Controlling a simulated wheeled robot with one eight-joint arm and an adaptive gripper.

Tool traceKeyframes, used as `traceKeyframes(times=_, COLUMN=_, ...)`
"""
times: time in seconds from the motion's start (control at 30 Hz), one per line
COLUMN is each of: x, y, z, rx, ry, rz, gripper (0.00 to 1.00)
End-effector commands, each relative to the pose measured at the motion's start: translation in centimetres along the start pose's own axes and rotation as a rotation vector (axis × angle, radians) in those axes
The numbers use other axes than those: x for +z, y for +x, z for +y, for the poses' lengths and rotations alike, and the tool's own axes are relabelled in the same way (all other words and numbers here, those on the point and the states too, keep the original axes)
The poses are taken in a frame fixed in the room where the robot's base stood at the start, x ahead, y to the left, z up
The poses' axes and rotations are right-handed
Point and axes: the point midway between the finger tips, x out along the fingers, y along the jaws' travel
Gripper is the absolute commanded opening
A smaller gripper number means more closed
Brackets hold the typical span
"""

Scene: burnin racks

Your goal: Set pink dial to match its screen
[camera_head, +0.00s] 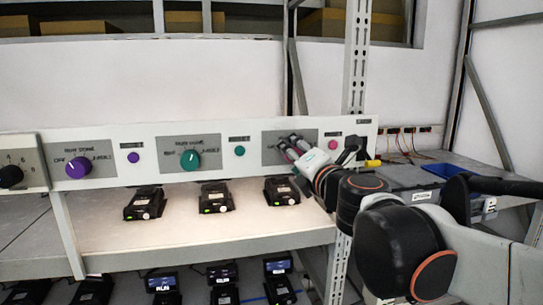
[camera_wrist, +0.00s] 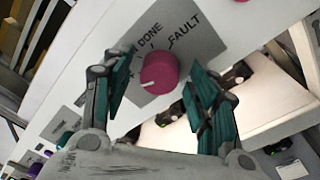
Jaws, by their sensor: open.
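The pink dial (camera_wrist: 158,73) shows in the wrist view on a grey plate (camera_wrist: 196,42) with the words DONE and FAULT; other lettering is partly hidden by a finger. The white mark on the dial points to the lower left in that view. My gripper (camera_wrist: 160,78) is open, with one teal finger on each side of the dial; whether either touches it I cannot tell. In the head view my gripper (camera_head: 294,148) covers the dial and much of its plate (camera_head: 272,150). Which screen belongs to the dial I cannot tell.
A purple dial (camera_head: 78,167) and a teal dial (camera_head: 190,159) sit further left on the same white panel. A pink round button (camera_head: 333,145) is right of my gripper. Black devices (camera_head: 215,198) stand on the shelf below; devices with blue screens (camera_head: 278,266) are lower.

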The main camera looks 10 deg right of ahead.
Motion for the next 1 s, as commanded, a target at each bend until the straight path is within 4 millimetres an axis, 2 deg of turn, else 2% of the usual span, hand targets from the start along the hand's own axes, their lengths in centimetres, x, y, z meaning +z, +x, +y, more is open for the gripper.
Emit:
traceKeyframes(times=0.2, x=-0.01, y=0.01, z=-0.01, rx=0.0, ry=0.0, rz=0.0, gripper=0.54)
traceKeyframes(times=0.27, x=0.0, y=0.01, z=-0.01, rx=0.0, ry=0.0, rz=0.0, gripper=0.42)
traceKeyframes(times=0.4, x=0.0, y=0.0, z=-0.01, rx=0.0, ry=0.0, rz=0.0, gripper=0.11)
traceKeyframes(times=0.77, x=-0.01, y=-0.01, z=-0.05, rx=0.001, ry=0.029, rz=-0.002, gripper=0.1)
traceKeyframes(times=1.0, x=-0.06, y=0.0, z=-0.12, rx=0.009, ry=0.155, rz=-0.007, gripper=0.1)
